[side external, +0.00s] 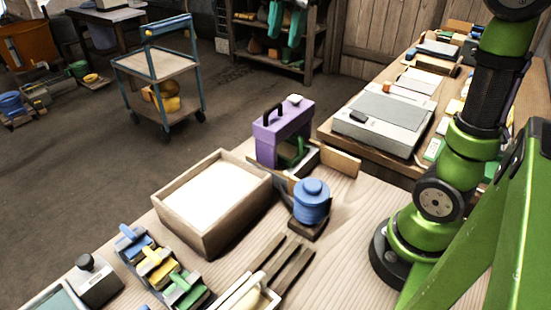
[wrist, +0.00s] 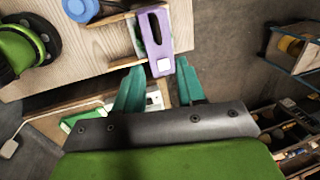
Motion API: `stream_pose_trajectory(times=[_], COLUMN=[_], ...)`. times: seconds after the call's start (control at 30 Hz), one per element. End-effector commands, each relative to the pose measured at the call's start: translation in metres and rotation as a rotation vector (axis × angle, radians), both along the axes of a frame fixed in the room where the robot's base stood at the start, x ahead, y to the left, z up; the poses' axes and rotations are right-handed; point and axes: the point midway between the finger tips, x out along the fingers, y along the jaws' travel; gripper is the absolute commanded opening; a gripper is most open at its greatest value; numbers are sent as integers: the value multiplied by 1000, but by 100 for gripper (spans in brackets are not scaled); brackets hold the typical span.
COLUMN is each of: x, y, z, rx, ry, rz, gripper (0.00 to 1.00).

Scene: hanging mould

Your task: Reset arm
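My gripper (wrist: 154,68) shows two teal fingers spread apart in the wrist view, with nothing between them. In the side external view the teal fingers (side external: 286,48) hang down from the top edge, in front of the distant shelf; the gripper body is out of frame. A purple box-like mould (side external: 283,132) with a dark handle slot stands on the wooden table, apart from the fingers. In the wrist view the purple mould (wrist: 158,42) lies beyond the fingertips, with a white square on its near end. Green parts show beside its base.
A blue lidded pot (side external: 311,203), a wooden tray (side external: 212,243) with white filling and coloured-handled tools (side external: 160,265) share the table (side external: 345,230). A side bench holds a grey case (side external: 383,122). A cart (side external: 160,66) stands on the floor. Open air surrounds my fingers.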

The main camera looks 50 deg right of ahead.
Motion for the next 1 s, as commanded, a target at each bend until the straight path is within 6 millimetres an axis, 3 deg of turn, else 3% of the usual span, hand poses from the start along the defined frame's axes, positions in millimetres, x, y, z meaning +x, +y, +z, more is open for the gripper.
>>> stream_pose_trajectory(times=[0.37, 0.5, 0.67, 0.8, 1.0], x=[-1, 4, 0, -27, -77], y=[0, -2, 3, 21, 47], z=[4, 2, -30, -59, -103], rx=[0, -29, -96, -172, -289], ry=[0, -22, -76, -178, -350], rz=[0, 84, 402, 712, 1037], gripper=[39, 39, 39, 39, 39])
